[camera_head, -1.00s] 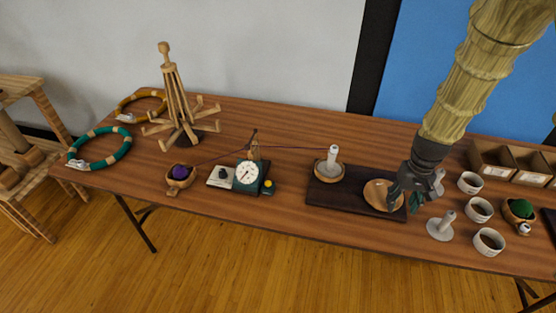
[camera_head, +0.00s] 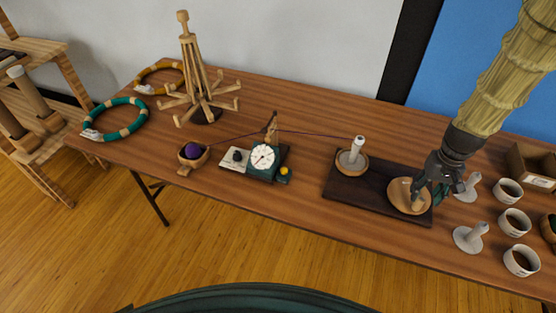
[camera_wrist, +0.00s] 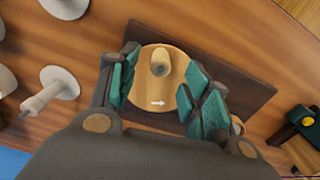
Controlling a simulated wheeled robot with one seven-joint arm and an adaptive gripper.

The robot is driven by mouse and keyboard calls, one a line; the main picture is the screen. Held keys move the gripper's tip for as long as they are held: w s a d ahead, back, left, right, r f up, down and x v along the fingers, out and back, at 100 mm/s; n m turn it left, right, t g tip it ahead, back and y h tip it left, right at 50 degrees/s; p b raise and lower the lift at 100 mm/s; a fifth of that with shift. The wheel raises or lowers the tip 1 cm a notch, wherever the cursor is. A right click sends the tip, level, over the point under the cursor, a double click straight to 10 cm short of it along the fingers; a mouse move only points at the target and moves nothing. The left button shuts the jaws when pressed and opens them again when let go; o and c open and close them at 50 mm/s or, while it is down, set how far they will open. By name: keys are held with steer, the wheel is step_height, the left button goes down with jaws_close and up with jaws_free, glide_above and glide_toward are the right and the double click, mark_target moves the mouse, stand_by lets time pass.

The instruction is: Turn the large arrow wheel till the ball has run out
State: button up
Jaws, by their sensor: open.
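The large arrow wheel (camera_wrist: 158,85) is a pale wooden disc with a white arrow and an upright peg (camera_wrist: 160,63). It lies on a dark board and also shows in the head view (camera_head: 402,198). My gripper (camera_wrist: 161,95) is open, its green-padded fingers on either side of the wheel; contact is unclear. The purple yarn ball (camera_head: 192,151) sits in a wooden bowl (camera_head: 187,164) on the left. Its thread runs past a green device with a white dial (camera_head: 263,157) to a pale bobbin (camera_head: 355,150) standing on a second wooden disc at the board's left.
Loose pale bobbins (camera_head: 470,237) and white cups (camera_head: 521,260) stand close to my gripper on the right. A wooden peg stand (camera_head: 193,80) and ringed hoops (camera_head: 115,118) are at the left. Table is clear in front of the board.

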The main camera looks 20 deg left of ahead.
mark_target(422, 198)
steer(key=shift+f+b, duration=1.8)
steer(key=shift+f, duration=0.85)
steer(key=c, duration=1)
